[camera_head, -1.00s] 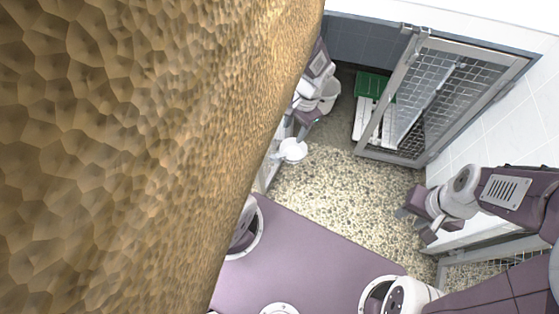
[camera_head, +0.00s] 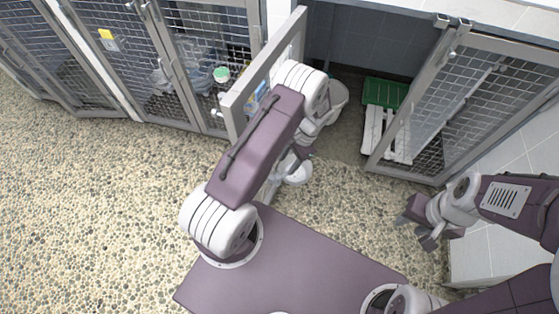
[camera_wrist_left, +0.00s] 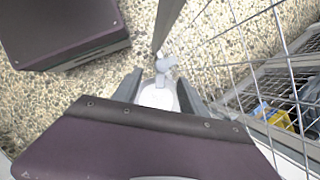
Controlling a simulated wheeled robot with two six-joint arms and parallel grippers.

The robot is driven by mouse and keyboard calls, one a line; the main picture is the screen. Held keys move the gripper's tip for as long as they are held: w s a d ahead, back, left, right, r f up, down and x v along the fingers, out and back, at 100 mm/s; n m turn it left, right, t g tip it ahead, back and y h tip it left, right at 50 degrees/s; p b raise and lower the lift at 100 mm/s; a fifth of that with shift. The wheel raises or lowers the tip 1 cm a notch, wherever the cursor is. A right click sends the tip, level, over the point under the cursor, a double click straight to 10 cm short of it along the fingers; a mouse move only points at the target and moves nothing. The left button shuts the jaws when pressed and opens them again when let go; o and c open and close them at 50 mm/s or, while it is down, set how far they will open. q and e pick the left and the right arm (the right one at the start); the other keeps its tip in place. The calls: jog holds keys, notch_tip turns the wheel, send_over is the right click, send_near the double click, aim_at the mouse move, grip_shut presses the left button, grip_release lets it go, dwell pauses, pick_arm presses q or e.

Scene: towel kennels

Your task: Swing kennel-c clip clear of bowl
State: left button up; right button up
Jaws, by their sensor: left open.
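A white round bowl (camera_head: 298,172) sits by the free side of an open mesh kennel door (camera_head: 262,75), partly hidden by my left arm. In the left wrist view the white bowl (camera_wrist_left: 158,96) shows between the fingertips. A pale clip-like fitting (camera_wrist_left: 165,65) sits just beyond it, beside a grey door bar. My left gripper (camera_wrist_left: 160,88) is open around the bowl's near area; I cannot tell whether a finger touches it. My right gripper (camera_head: 420,222) hangs open and empty over the floor at the right.
An open kennel at the back holds a green crate (camera_head: 384,94), a white slatted board (camera_head: 374,130) and a white bucket (camera_head: 335,100). Its other mesh door (camera_head: 470,90) stands at the right. Closed kennels line the left. The speckled floor (camera_head: 90,200) is clear.

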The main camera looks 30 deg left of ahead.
aim_at(279, 176)
pick_arm(q)
jog(key=b+x, duration=0.1)
jog(key=x, duration=0.2)
jog(key=b+x, duration=0.1)
jog(key=x, duration=0.2)
jog(key=b+x, duration=0.1)
jog(key=x, duration=0.1)
jog(key=shift+w+a+f, duration=0.15)
jog(key=shift+a+f, duration=0.1)
jog(key=shift+f, duration=0.2)
pick_arm(e)
jog(key=f, duration=0.3)
jog(key=shift+w+a+f, duration=0.1)
jog(key=shift+w, duration=0.1)
pick_arm(q)
grip_shut()
